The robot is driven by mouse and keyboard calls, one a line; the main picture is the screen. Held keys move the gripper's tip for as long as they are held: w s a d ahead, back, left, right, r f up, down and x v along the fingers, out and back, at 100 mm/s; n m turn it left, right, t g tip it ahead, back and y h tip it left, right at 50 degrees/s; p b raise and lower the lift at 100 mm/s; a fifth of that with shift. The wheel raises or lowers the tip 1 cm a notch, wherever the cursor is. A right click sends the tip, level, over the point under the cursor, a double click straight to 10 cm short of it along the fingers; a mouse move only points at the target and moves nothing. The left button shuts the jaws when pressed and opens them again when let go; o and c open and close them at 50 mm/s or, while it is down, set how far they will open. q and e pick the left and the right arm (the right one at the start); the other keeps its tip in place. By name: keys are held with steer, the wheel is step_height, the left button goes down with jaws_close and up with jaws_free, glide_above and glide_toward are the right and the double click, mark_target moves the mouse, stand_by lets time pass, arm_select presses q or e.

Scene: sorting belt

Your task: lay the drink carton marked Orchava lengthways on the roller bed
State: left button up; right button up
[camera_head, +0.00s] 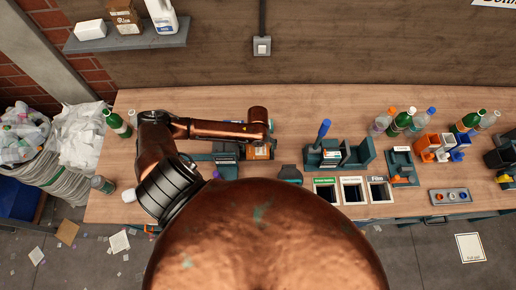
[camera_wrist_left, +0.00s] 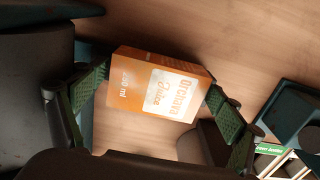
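The drink carton marked Orchava is orange with a white label panel, and it shows large in the left wrist view (camera_wrist_left: 160,88). In the head view a small orange part of the carton (camera_head: 258,153) shows below the end of my left arm. My left gripper (camera_wrist_left: 162,92) has its green ribbed pads against two opposite sides of the carton, so it looks shut on it. Wood worktop shows behind the carton; its height above the top is hard to judge. I cannot make out the roller bed for certain. My right gripper is not in view.
A blue-handled teal stand (camera_head: 323,152) is right of the carton. Labelled bin openings (camera_head: 352,190) lie in front of it. Bottles (camera_head: 402,122) and an orange-white-blue holder (camera_head: 440,147) stand farther right. The worktop (camera_head: 320,100) is clear along the back middle.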

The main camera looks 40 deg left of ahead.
arm_select(q)
steer(key=shift+a, duration=0.15)
steer(key=shift+r, duration=0.3)
step_height(320, 180, up, 11)
steer(key=shift+r, duration=0.2)
steer(key=shift+w, duration=0.15)
